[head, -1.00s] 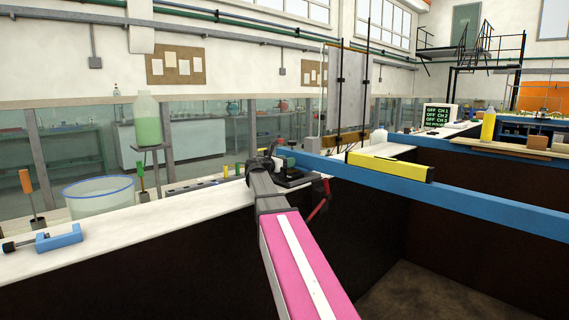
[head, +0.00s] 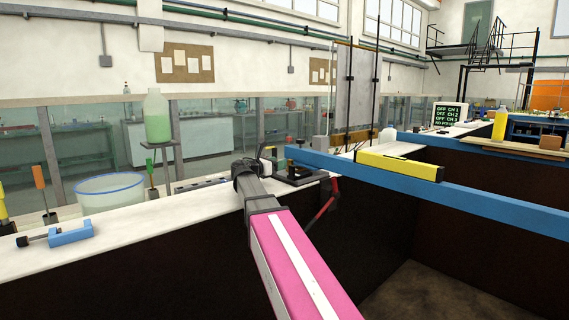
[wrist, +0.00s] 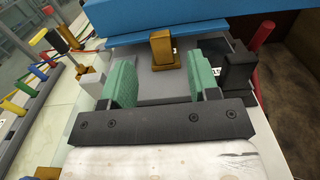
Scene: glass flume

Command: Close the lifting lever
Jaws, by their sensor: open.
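A red lever (head: 322,206) hangs down the front of the bench, beside a dark base plate (head: 306,178) at the bench's edge. In the wrist view a red rod (wrist: 264,35), which looks like the same lever, stands to the right of a black block. My gripper (wrist: 158,84) is open, with its two green pads apart over a grey plate. A small brass-coloured block (wrist: 161,48) stands just beyond the gap between the pads. Nothing is held. In the head view my own arm hides the fingers.
A long blue beam (head: 470,195) with a yellow block (head: 400,165) crosses right of the arm. The dark pit lies in front.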

